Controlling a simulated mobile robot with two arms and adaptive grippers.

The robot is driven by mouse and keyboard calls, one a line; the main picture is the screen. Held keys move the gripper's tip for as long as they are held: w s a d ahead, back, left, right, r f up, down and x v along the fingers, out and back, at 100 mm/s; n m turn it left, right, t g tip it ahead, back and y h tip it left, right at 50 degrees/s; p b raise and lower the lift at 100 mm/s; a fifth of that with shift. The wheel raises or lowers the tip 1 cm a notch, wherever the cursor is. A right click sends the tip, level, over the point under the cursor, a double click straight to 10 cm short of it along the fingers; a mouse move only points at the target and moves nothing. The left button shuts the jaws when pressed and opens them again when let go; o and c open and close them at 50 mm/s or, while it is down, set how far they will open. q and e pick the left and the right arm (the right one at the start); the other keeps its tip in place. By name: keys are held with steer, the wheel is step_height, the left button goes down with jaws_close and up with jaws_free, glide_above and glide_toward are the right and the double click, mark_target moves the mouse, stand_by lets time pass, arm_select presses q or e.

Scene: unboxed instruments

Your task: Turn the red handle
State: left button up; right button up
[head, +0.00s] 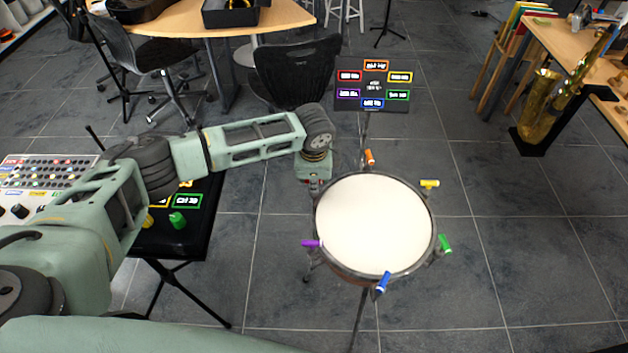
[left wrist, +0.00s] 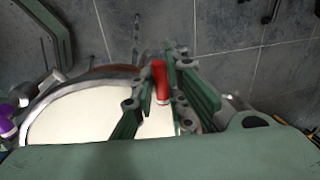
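A round drum (head: 372,225) with a white head stands on a stand right of centre. Coloured handles ring its rim. The red handle (left wrist: 160,82) shows in the left wrist view between the two fingers of my left gripper (left wrist: 157,98). The fingers are open, one on each side of the handle, with a gap visible on the left side; I cannot tell whether the right finger touches it. In the head view my left gripper (head: 315,187) points down at the drum's upper left rim and hides the red handle. My right gripper is not in view.
Other handles on the rim are orange (head: 369,157), yellow (head: 429,184), green (head: 445,243), blue (head: 382,284) and purple (head: 311,243). A sign with coloured labels (head: 372,88) stands behind the drum. A black chair (head: 296,65) is behind my arm. Floor right of the drum is clear.

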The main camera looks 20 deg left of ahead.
arm_select(q)
jaws_close()
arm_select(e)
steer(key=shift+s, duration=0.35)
arm_select(q)
steer(key=shift+m, duration=0.3)
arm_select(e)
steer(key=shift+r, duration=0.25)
arm_select(q)
steer(key=m+p, duration=0.2)
steer(key=shift+r+m+h, duration=0.1)
steer(key=shift+m+h, duration=0.2)
steer(key=shift+m, duration=0.1)
steer(key=m, duration=0.3)
steer(key=shift+m+h, duration=0.3)
steer(key=shift+h, duration=0.1)
steer(key=m, duration=0.3)
steer(key=shift+a+f+m+h, duration=0.1)
steer(key=shift+f+m+h, duration=0.1)
steer(key=shift+m+h, duration=0.1)
steer(key=m+g+b, duration=0.1)
steer(key=m+b, duration=0.1)
steer(key=m, duration=0.3)
steer(key=shift+w+r+h, duration=0.1)
steer(key=shift+h, duration=0.2)
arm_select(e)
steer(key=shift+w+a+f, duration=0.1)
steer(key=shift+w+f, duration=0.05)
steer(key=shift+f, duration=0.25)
